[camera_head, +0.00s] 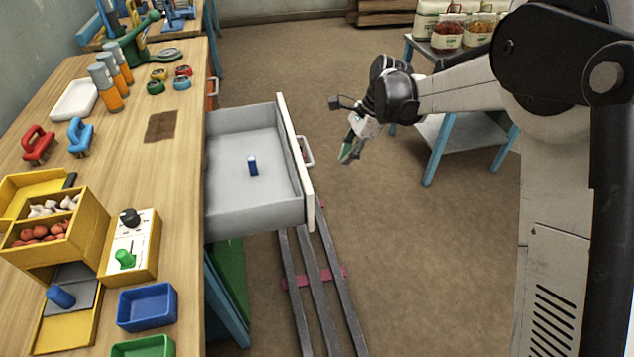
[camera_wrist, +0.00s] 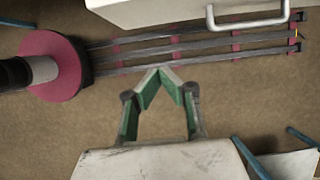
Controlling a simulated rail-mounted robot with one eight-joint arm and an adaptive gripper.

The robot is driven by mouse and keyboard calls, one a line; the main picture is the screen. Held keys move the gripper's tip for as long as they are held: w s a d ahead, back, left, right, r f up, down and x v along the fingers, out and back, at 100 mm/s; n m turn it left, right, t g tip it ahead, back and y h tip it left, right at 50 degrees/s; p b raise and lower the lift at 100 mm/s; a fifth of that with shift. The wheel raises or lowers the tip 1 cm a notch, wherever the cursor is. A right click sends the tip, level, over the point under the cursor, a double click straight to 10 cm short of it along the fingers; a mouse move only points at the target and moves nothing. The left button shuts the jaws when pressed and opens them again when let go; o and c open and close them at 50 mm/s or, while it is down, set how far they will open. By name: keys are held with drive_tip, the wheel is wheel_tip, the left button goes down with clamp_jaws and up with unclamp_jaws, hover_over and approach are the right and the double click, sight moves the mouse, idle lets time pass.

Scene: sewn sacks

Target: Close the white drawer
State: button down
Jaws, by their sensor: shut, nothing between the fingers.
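The white drawer (camera_head: 295,158) stands pulled out from the workbench in the head view. Its grey inside (camera_head: 225,150) holds a small blue and white item (camera_head: 252,165). A pale handle (camera_head: 307,151) is on its front; the handle also shows at the top of the wrist view (camera_wrist: 248,20). My gripper (camera_head: 346,158) is to the right of the drawer front, apart from the handle. In the wrist view my gripper (camera_wrist: 160,70) has its green fingertips together with nothing between them.
The wooden workbench (camera_head: 180,210) on the left carries boxes, bottles and tools. Floor rails (camera_head: 315,290) run below the drawer. A blue-legged table (camera_head: 440,150) with sacks (camera_head: 447,38) stands at the back right. Open floor lies between it and the drawer.

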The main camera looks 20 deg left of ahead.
drive_tip(key=s+a+f+b, duration=0.1)
drive_tip(key=s+a+f, duration=0.4)
drive_tip(key=f, duration=0.5)
drive_tip(key=shift+a, duration=0.85)
drive_tip(key=shift+a, duration=0.1)
